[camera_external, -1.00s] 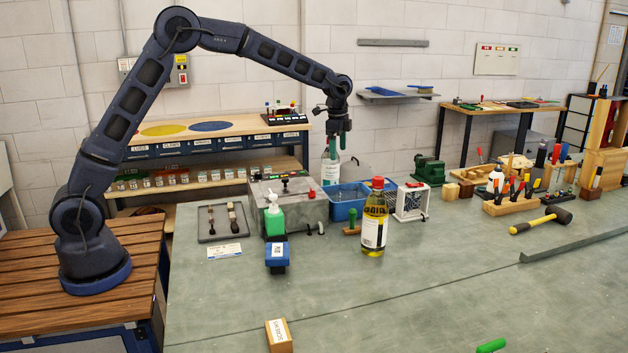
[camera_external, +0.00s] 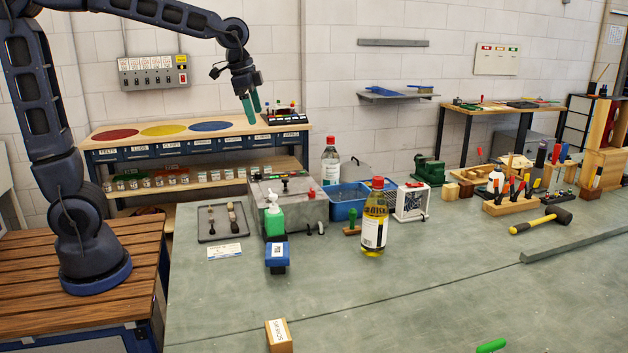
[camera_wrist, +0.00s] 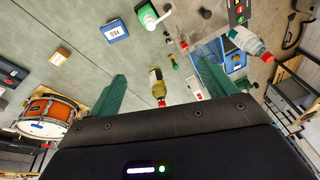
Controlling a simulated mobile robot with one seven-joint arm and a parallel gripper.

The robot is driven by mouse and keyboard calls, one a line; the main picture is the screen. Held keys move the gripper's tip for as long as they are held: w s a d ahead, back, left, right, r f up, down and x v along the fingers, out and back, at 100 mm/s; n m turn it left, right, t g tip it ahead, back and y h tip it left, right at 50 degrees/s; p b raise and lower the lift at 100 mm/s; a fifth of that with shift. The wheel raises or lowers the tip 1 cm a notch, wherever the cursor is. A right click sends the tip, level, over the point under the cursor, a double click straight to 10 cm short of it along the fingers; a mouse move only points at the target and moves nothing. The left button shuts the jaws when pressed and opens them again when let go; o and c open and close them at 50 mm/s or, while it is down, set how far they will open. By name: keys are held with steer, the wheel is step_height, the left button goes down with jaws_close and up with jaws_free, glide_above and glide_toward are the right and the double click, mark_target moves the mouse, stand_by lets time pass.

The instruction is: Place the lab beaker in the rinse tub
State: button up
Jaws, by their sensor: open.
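The blue rinse tub (camera_external: 347,203) stands on the bench beside the grey metal box; it also shows in the wrist view (camera_wrist: 235,62). I cannot make out a lab beaker for certain in either view. A clear bottle with a red cap and white label (camera_external: 331,166) stands upright just behind the tub, and shows in the wrist view (camera_wrist: 247,40). My gripper (camera_external: 252,107) is open and empty, raised above and left of the bottle, well apart from it. Its green fingers are spread in the wrist view (camera_wrist: 162,72).
A yellow bottle with a red cap (camera_external: 374,222) stands in front of the tub. The grey metal box (camera_external: 305,208) is left of the tub, with a green pump bottle (camera_external: 274,220) before it. A small white fan (camera_external: 411,202) is at right.

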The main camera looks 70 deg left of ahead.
steer(key=s+d+f+n+t, duration=0.1)
steer(key=s+d+f, duration=0.1)
steer(key=s, duration=1.1)
steer(key=s+d+f+n, duration=0.1)
steer(key=s+f+n, duration=0.1)
steer(key=s, duration=1)
steer(key=shift+s+d+f+n+t, duration=0.3)
steer(key=shift+s+d+f+t, duration=0.1)
steer(key=shift+f, duration=0.3)
